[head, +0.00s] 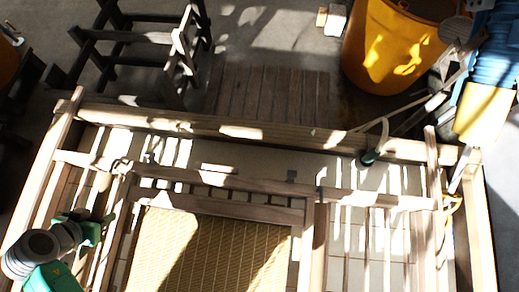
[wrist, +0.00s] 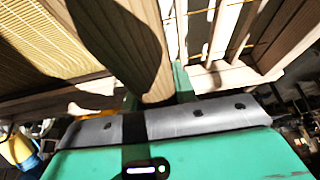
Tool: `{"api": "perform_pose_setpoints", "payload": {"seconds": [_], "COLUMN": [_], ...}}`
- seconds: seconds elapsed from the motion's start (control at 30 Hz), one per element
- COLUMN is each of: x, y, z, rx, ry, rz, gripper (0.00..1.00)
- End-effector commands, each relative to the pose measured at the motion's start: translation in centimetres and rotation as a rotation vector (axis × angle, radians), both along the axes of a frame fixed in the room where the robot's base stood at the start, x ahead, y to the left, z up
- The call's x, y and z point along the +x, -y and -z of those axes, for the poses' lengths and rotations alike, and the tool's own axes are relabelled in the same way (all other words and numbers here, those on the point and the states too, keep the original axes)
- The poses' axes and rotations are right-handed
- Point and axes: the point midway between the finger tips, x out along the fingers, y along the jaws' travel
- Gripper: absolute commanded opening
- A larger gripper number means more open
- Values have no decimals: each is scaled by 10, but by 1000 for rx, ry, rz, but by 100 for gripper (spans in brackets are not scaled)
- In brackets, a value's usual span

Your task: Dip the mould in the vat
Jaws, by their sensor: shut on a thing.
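The mould is a wooden frame (head: 220,205) around a yellowish woven screen (head: 205,250), at the lower middle of the head view. It lies over or in the vat, a large wooden-rimmed (head: 270,133) basin with a pale inside; I cannot tell its height above the vat's floor. The screen also shows at upper left in the wrist view (wrist: 35,40). My gripper (head: 100,228) comes in from the lower left beside the mould's left side. In the wrist view its green fingers (wrist: 158,92) are shut on a wooden bar of the mould's frame (wrist: 148,45).
A wooden crossbar (head: 370,198) spans the vat behind the mould. A yellow tub (head: 385,45) stands beyond at upper right, near a blue and yellow object (head: 490,70). A wooden rack (head: 130,40) stands at upper left. Sunlight and shadow stripe everything.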

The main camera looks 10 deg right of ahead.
Motion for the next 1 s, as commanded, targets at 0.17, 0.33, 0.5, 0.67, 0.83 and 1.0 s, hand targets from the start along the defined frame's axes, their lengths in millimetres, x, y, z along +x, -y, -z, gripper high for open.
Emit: {"api": "perform_pose_setpoints", "payload": {"seconds": [0.17, 0.33, 0.5, 0.67, 0.83, 1.0], "x": [0, 0, 0, 0, 0, -1], "y": [1, 2, 1, 1, 1, 1], "z": [40, 73, 102, 111, 117, 143], "rx": [4, 10, 19, 22, 22, 25], "ry": [-23, -46, -68, -77, -79, -92], "rz": [-1, 0, 0, -1, -1, 0], "gripper": [0, 0, 0, 0, 0, 0]}}
